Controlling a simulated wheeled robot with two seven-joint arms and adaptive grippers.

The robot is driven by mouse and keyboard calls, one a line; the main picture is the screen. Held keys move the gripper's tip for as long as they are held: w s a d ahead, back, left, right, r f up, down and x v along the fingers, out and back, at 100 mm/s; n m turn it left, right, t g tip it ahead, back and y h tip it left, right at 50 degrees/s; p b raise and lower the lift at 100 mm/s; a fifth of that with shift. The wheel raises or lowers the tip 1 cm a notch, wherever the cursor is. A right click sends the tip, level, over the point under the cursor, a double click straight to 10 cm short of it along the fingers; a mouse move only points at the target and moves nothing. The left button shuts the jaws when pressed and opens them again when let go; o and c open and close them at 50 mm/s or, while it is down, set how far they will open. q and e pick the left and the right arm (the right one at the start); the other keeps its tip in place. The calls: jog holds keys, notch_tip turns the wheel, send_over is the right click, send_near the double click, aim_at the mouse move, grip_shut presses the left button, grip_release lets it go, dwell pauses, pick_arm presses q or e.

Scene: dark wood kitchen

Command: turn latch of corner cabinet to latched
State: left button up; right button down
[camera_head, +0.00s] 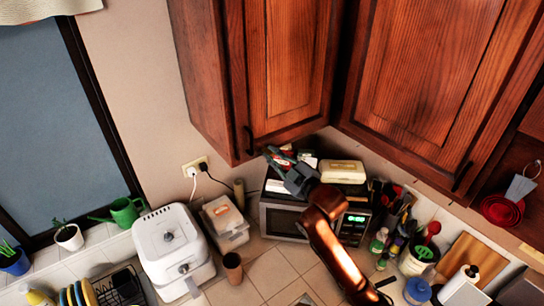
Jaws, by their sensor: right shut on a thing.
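The corner cabinet (284,62) is a reddish-brown wooden wall cabinet with a raised-panel door, and the door looks closed. A dark handle (248,141) is at the lower left of its door. My right gripper (270,154) reaches up from the lower right to the cabinet's bottom edge, just right of that handle. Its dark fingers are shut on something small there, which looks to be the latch. The fingers hide the latch, so I cannot tell which way it is turned. My left gripper is not in view.
Below the gripper stands a microwave (278,220) with boxes on top, including a cream container (342,171). A white air fryer (172,246) and a clear bin (224,222) are to its left. Utensils and bottles (418,256) crowd the right. Another wall cabinet (430,80) adjoins.

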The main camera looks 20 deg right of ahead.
jog(key=shift+w+d+r+m, duration=0.1)
jog(key=shift+d+m, duration=0.15)
jog(key=shift+m, duration=1.2)
jog(key=shift+w+d+r+m, duration=0.1)
jog(key=shift+d+m, duration=0.1)
jog(key=shift+m, duration=1.2)
jog(key=shift+w+d+m, duration=0.1)
jog(key=shift+d+m, duration=0.15)
jog(key=shift+m, duration=1.2)
jog(key=c, duration=1.9)
grip_release()
jog(key=shift+c, duration=0.2)
jog(key=v, duration=1.2)
